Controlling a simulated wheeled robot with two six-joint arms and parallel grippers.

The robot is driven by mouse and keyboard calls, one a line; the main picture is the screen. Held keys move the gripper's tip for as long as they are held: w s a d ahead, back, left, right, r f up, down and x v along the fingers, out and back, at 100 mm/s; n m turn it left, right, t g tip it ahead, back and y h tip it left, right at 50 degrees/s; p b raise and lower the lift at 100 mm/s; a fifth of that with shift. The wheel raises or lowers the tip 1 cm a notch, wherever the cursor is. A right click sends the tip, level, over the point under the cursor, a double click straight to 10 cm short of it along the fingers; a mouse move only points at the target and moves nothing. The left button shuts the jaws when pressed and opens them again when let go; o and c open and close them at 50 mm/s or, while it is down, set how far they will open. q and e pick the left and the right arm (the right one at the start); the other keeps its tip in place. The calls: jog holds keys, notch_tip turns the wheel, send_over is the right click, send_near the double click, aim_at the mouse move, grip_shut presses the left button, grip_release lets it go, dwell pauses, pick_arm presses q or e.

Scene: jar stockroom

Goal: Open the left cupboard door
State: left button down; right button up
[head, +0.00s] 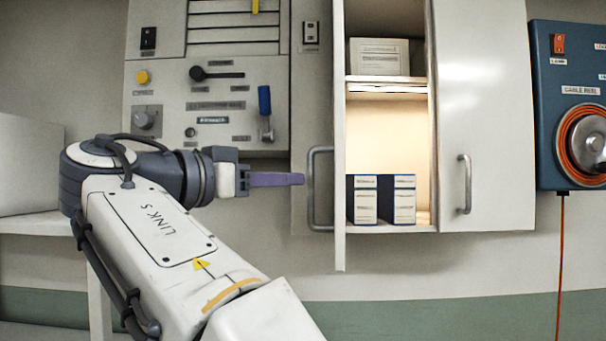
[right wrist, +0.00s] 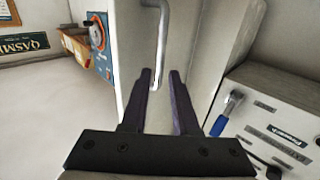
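The left cupboard door (head: 340,120) stands swung open, seen nearly edge-on, so the lit cupboard inside shows. Its grey bar handle (head: 311,190) is on the side facing my right gripper (head: 302,179). The handle also shows in the right wrist view (right wrist: 162,45), ahead of and between the purple fingertips (right wrist: 160,73). My right gripper is open, with a gap between its fingers and nothing held. In the head view its tips are just left of the handle; I cannot tell whether they touch it. My left gripper is not in view.
The right cupboard door (head: 483,110) is shut. Dark blue binders (head: 364,200) and a white box (head: 379,57) stand on the shelves. A control panel (head: 215,105) is on the left, a blue cable reel unit (head: 548,110) on the right.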

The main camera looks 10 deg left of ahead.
jog(key=v, duration=0.4)
jog(key=shift+p, duration=0.35)
jog(key=shift+w, duration=0.1)
jog(key=w+d+f+n+g+y+b, duration=0.1)
jog(key=w+f+n+y, duration=0.1)
jog(key=w+f+n, duration=0.3)
jog(key=w+d+f+n+g+y, duration=0.1)
jog(key=f+n+y, duration=0.25)
jog(key=f, duration=0.25)
jog(key=s+d+f+n+g+y+b, duration=0.1)
jog(key=s+d+f+n+g, duration=0.15)
jog(key=f, duration=0.45)
jog(key=s+d+f+n+g+y, duration=0.1)
jog(key=d+f+n+g, duration=0.15)
jog(key=f, duration=0.45)
jog(key=s+d+f+g+y+b, duration=0.1)
jog(key=s+d+f, duration=0.4)
jog(key=s+f, duration=0.6)
jog(key=s+d+f+n+g+y, duration=0.1)
jog(key=s+d+f+g+y, duration=0.2)
jog(key=s+f, duration=0.8)
notch_tip(320, 180, down, 2)
jog(key=d+g, duration=0.2)
jog(key=g, duration=0.1)
jog(key=shift+s+f+b, duration=0.15)
jog(key=shift+s+b, duration=0.05)
jog(key=shift+b, duration=0.2)
